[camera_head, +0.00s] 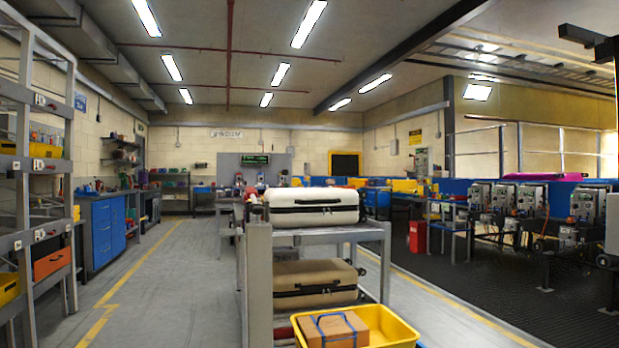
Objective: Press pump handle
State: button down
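I cannot make out a pump handle for certain in this view. Several grey machines (532,203) stand in a row on the right, too small to tell whether any part of them is a pump handle. My gripper is not in view.
A grey rack stands close in front, with a white suitcase (314,207) on top, a tan suitcase (315,283) below and a yellow bin (386,328) at its foot. Metal shelving (72,160) and a blue cabinet (104,230) line the left. The left aisle floor (165,290) is clear.

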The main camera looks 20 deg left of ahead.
aim_at(251, 193)
jog(key=i+j, duration=1.8)
jog(key=j, duration=0.25)
